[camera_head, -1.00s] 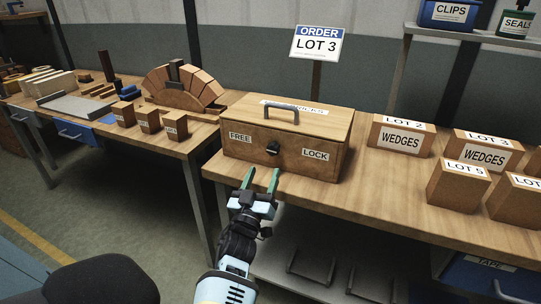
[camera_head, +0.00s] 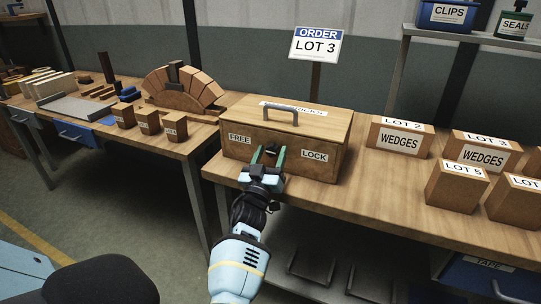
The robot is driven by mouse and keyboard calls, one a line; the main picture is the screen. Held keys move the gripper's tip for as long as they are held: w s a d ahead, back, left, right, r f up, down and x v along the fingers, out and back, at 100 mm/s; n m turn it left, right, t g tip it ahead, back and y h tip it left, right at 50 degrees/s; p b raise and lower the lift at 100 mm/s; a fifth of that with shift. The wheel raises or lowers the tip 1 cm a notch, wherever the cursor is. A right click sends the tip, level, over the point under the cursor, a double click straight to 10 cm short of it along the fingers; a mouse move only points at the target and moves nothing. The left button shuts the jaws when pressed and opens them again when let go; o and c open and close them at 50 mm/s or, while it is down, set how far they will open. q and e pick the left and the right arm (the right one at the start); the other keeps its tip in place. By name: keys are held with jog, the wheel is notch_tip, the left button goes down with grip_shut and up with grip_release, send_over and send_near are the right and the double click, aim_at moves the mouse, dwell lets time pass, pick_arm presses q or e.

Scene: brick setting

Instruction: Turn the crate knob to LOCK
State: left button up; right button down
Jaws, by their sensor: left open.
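The wooden crate (camera_head: 230,155) stands on the bench, with a grey handle (camera_head: 281,108) on its lid. Its front carries a FREE label (camera_head: 240,138) on the left and a LOCK label (camera_head: 314,156) on the right. The dark knob (camera_head: 271,149) sits between the labels. My left gripper (camera_head: 268,156) is open in front of the crate, its green fingers on either side of the knob. I cannot tell whether they touch it. The knob's pointing direction is too small to tell. My right gripper is not in view.
An ORDER LOT 3 sign (camera_head: 315,46) stands behind the crate. A LOT 2 wedges box (camera_head: 400,137), a LOT 3 wedges box (camera_head: 482,150) and a LOT 5 block (camera_head: 458,187) are to the right. A brick arch (camera_head: 184,90) stands on the left bench. A gap separates the benches.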

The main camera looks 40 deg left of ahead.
pick_arm(q)
jog(key=c, duration=1)
jog(key=shift+o, duration=0.2)
